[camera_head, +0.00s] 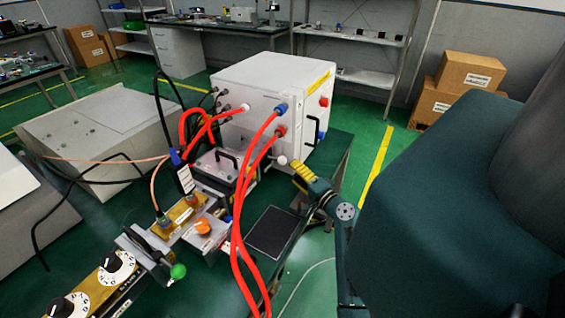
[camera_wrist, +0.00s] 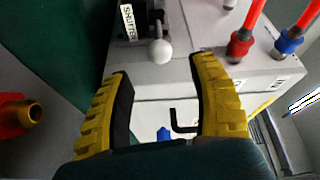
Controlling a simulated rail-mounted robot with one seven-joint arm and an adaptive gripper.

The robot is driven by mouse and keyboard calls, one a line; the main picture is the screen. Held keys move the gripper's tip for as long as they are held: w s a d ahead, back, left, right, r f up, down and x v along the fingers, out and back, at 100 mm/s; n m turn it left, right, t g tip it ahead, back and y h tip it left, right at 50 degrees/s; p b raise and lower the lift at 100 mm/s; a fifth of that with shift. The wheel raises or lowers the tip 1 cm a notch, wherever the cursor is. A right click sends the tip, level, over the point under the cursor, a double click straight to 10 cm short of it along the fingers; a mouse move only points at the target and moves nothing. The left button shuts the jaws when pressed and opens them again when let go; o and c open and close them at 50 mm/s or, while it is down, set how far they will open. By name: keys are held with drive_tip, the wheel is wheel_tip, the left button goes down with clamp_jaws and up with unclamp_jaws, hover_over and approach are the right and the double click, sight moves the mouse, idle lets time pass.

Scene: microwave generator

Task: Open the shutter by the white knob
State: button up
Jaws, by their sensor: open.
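The white knob (camera_wrist: 160,51) is a small round ball on a dark mechanism beside a label (camera_wrist: 128,22) reading SHUTTER, at the top centre of the wrist view. In the head view the white knob (camera_head: 282,160) shows at the lower front of the white box (camera_head: 262,82). My gripper (camera_wrist: 158,68) has its two yellow, black-padded fingers spread apart, with the knob just beyond and between their tips and nothing held. In the head view my gripper (camera_head: 297,168) is right beside the knob. I cannot tell whether they touch. Most of the shutter is out of the wrist view.
Red hoses (camera_head: 240,215) run down left of my gripper from blue and red fittings on the box. A black handle (camera_head: 318,132) is on the box's right side. A flat dark pad (camera_head: 272,232) lies on the green table. A brass-tipped red fitting (camera_wrist: 22,113) is at left.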

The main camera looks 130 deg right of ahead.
sight(282, 160)
drive_tip(key=d, duration=0.7)
drive_tip(key=shift+s+d+r+b, duration=0.15)
drive_tip(key=shift+s+b, duration=0.1)
drive_tip(key=shift+b, duration=0.05)
clamp_jaws()
